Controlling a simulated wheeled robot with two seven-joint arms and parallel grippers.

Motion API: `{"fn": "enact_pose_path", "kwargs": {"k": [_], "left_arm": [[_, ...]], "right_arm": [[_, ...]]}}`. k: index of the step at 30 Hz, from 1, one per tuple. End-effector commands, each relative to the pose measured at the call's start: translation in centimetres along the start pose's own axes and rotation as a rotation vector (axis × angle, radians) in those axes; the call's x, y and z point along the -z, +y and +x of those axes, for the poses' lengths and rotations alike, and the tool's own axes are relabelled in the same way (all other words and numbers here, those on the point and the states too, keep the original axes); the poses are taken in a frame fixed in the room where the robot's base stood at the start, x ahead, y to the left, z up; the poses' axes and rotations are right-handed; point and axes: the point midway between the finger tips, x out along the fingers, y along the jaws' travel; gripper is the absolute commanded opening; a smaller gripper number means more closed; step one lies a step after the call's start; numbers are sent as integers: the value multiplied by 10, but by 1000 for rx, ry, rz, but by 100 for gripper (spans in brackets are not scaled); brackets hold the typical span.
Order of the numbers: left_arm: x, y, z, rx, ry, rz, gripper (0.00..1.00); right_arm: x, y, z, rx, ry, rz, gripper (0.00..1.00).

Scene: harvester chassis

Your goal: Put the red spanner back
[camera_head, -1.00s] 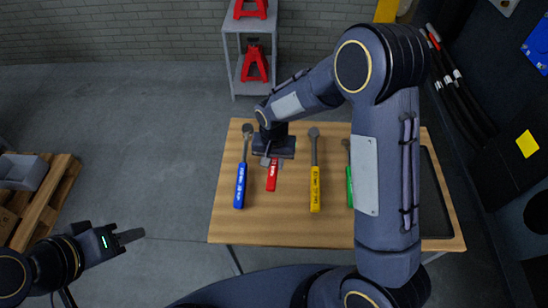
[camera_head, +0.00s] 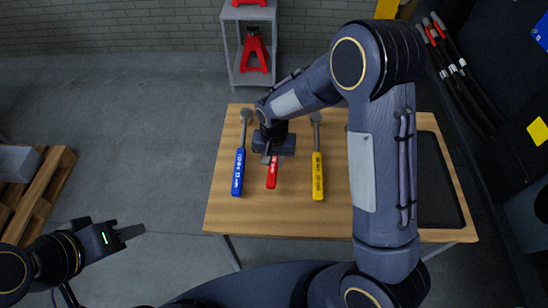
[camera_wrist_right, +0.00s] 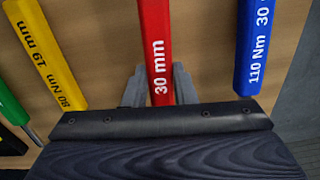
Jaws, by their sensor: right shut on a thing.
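The red spanner (camera_head: 272,178) is on or just above the wooden table (camera_head: 290,218), between the blue and yellow spanners. Its red handle, marked 30 mm, also shows in the right wrist view (camera_wrist_right: 156,50). My right gripper (camera_head: 273,158) is shut on the red spanner, with a finger on each side of the handle. The gripper and arm hide the spanner's far end. I cannot tell whether the spanner touches the table. My left gripper (camera_head: 130,233) is empty, off the table to the left; its jaws are seen too edge-on to judge.
A blue spanner (camera_head: 238,172) lies left of the red one and a yellow spanner (camera_head: 317,175) right of it. A green spanner (camera_wrist_right: 12,106) shows in the wrist view. A dark tray (camera_head: 437,190) lies at the table's right. A grey shelf (camera_head: 232,45) stands behind.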

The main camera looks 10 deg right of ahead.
Motion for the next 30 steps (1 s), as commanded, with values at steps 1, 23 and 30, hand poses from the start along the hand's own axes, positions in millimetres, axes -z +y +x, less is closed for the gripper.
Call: {"fn": "enact_pose_path", "kwargs": {"k": [1,23,30], "left_arm": [[-3,-3,6,0,0,0,36],[-4,-4,9,0,0,0,36],[-5,-4,9,0,0,0,36]], "right_arm": [[0,0,7,0,1,0,0],[0,0,12,1,0,0,49],[0,0,8,1,1,0,49]]}}
